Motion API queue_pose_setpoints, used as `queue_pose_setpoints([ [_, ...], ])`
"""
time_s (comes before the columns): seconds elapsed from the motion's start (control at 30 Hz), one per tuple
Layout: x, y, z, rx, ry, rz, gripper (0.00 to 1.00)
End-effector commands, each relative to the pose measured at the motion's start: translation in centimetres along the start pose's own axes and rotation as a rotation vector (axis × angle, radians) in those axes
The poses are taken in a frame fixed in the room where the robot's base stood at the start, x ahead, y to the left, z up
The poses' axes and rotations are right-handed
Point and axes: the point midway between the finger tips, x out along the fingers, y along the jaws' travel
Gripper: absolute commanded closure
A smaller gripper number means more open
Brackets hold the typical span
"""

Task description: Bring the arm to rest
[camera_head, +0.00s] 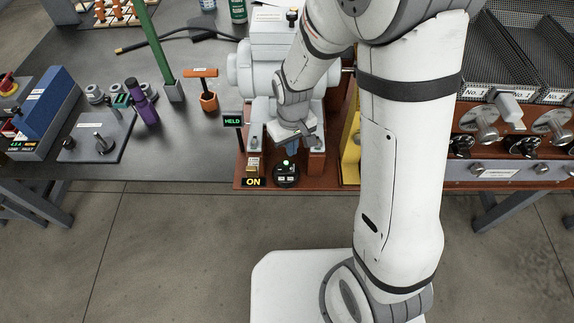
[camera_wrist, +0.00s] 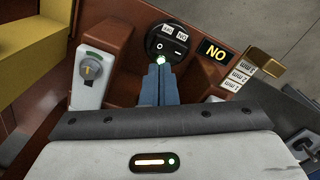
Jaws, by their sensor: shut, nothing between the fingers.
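My gripper (camera_wrist: 159,68) is shut and empty. In the wrist view its two blue-grey fingers lie together, with their tips at the edge of a round black switch unit (camera_wrist: 168,42). A bright green-white light glows right at the tips; I cannot tell whether they touch the unit. In the head view my arm reaches down over the brown-based machine, and the same black unit (camera_head: 286,178) shows just below my wrist. The fingertips are hard to make out there.
A lit ON sign (camera_head: 254,182) and a HELD sign (camera_head: 232,121) stand close by. A grey lever (camera_wrist: 92,70) is beside the fingers. An orange-handled tool (camera_head: 208,98), green post (camera_head: 160,50) and purple item (camera_head: 142,103) stand left. Trays (camera_head: 540,50) lie right. The floor in front is clear.

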Motion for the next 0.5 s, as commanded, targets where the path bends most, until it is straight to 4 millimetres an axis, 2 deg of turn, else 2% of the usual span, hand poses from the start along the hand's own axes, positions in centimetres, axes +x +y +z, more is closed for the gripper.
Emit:
queue_pose_setpoints([
  [0.47, 0.08, -0.01, 0.01, 0.0, 0.0, 0.0, 1.0],
  [0.5, -0.79, 0.3, 0.2, 0.012, 0.008, 0.001, 1.0],
])
